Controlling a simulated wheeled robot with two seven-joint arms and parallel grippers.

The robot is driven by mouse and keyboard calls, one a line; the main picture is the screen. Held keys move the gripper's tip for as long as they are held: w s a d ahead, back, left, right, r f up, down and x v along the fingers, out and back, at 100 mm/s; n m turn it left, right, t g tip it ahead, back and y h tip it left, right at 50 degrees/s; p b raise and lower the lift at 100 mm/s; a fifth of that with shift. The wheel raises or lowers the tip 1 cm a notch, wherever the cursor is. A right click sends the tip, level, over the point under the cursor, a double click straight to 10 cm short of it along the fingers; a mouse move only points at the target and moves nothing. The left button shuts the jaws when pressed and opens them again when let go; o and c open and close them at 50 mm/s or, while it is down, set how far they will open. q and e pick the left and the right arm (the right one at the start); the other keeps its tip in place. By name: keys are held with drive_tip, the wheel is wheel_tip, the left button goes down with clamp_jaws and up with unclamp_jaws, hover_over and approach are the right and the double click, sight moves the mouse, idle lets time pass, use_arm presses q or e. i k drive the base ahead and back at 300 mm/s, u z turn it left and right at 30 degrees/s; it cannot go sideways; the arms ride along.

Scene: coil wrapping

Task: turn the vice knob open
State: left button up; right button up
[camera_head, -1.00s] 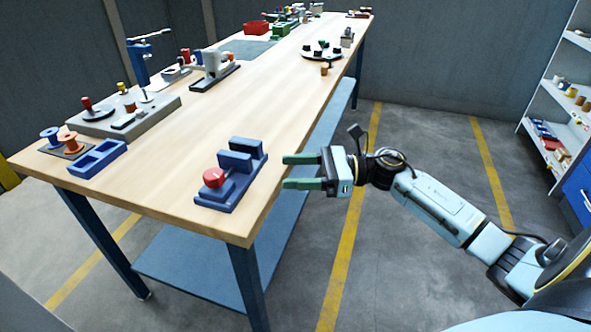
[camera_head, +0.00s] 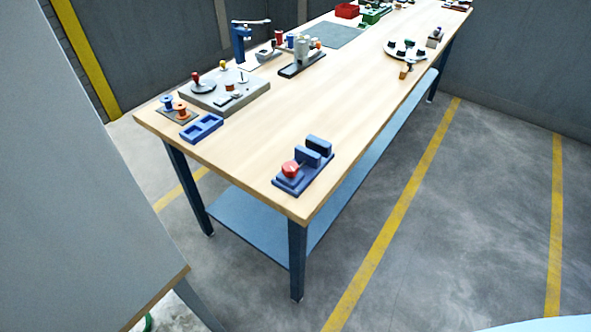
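The blue vice (camera_head: 306,170) stands near the close right corner of the wooden workbench (camera_head: 262,146). Its red knob (camera_head: 290,168) faces the near left end of the vice. Two blue upright jaws stand on its base with a gap between them. Neither of my grippers is in view, and nothing touches the knob.
A blue tray (camera_head: 202,128), a spool mat (camera_head: 176,115) and a grey fixture board (camera_head: 226,91) stand along the bench's left side. A grey panel (camera_head: 85,180) fills the near left. The bench top around the vice is clear, and open floor (camera_head: 450,230) lies to the right.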

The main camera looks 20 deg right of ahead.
sight(290, 169)
drive_tip(key=k, duration=0.3)
drive_tip(key=z, duration=1.35)
drive_tip(key=i, duration=0.9)
drive_tip(key=u, duration=1.35)
